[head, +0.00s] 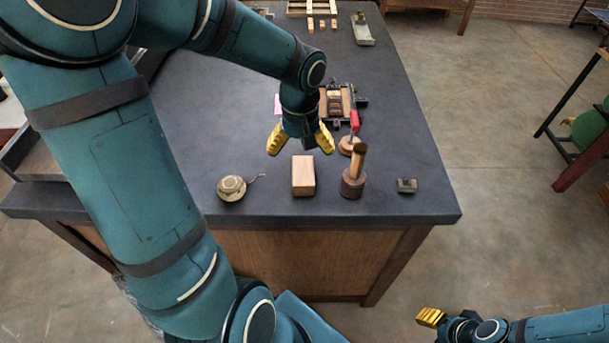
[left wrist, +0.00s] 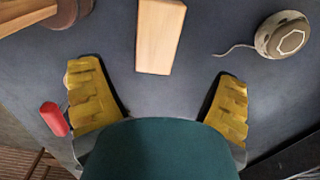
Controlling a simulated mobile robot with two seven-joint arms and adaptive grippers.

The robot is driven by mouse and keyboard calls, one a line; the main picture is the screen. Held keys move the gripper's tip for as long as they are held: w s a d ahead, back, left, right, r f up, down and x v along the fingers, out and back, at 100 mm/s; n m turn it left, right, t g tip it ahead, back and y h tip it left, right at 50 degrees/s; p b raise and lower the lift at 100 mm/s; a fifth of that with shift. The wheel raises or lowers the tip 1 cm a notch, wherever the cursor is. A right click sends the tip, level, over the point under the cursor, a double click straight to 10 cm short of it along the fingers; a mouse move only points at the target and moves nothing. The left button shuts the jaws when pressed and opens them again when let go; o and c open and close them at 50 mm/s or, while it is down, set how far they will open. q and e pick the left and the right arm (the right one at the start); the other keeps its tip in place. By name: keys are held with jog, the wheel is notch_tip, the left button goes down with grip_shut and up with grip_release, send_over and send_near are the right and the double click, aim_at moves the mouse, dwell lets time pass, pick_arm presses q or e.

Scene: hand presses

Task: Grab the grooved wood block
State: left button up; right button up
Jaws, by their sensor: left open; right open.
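The pale wood block (head: 303,176) stands on the dark worktop near its front edge. I cannot make out the groove from here. In the left wrist view the block (left wrist: 160,35) shows at the top middle, between the lines of the two fingers. My left gripper (head: 301,141) is open and empty, just behind the block in the head view and apart from it. Its yellow fingers are spread wider than the block. My right gripper (head: 431,317) is open and empty, low at the right, off the table.
A round beige object with a cord (head: 231,188) lies left of the block. A dark round base with an upright wooden handle (head: 353,180) stands close on its right. A small dark metal piece (head: 406,186) lies further right. A small press (head: 340,103) with a red handle stands behind.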

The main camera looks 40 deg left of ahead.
aim_at(303, 167)
pick_arm(q)
notch_tip(303, 167, down, 3)
jog(key=shift+w+r, duration=0.1)
jog(key=shift+d+f+b, duration=0.2)
jog(key=shift+f+b, duration=0.95)
jog(key=shift+f, duration=1.6)
jog(key=shift+r, duration=0.1)
jog(key=c, duration=1.3)
